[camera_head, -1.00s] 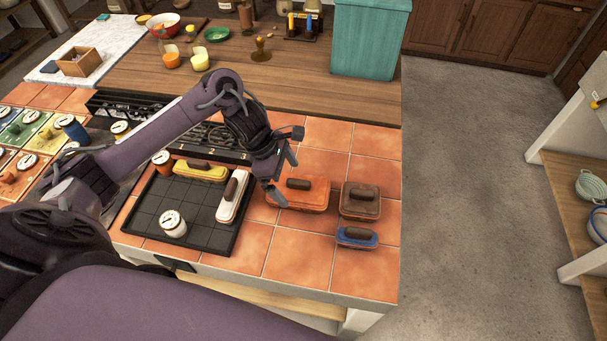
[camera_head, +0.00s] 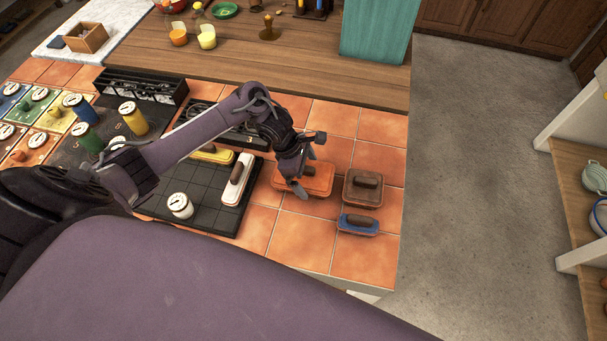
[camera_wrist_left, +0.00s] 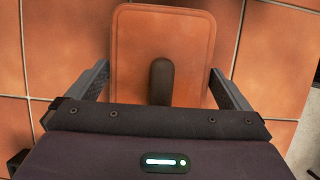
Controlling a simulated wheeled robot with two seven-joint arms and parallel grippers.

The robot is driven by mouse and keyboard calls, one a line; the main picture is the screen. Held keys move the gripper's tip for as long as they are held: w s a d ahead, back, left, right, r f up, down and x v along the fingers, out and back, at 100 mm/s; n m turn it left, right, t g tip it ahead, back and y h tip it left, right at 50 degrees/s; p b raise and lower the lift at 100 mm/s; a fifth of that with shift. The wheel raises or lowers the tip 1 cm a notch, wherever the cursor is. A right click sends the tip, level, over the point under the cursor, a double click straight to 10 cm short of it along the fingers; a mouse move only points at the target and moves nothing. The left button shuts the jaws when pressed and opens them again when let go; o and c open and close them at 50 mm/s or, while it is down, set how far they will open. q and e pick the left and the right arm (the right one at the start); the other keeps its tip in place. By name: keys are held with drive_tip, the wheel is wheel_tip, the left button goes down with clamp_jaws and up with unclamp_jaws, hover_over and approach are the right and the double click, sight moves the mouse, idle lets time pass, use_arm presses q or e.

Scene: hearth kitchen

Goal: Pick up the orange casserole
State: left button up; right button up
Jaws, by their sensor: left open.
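The orange casserole (camera_head: 318,179) is a rectangular lidded dish with a dark handle, on the orange tiled counter right of the black grid tray (camera_head: 221,211). In the left wrist view the orange casserole (camera_wrist_left: 190,40) lies straight ahead, its dark handle (camera_wrist_left: 162,80) pointing toward my gripper. My left gripper (camera_head: 306,165) is open over the casserole and hides part of it in the head view. In the left wrist view its fingers (camera_wrist_left: 160,88) stand on either side of the handle, with nothing between them gripped. My right gripper is not in view.
A brown casserole (camera_head: 362,187) and a blue one (camera_head: 358,224) stand close on the right. A white dish (camera_head: 238,180), a yellow dish (camera_head: 212,154) and a white jar (camera_head: 180,205) are on or by the tray. A teal box (camera_head: 376,30) stands behind. The front right tiles are clear.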

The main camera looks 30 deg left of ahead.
use_arm(q)
drive_tip(key=c, duration=0.9)
drive_tip(key=shift+r, duration=0.1)
drive_tip(key=shift+c, duration=1.1)
drive_tip(key=shift+w, duration=0.1)
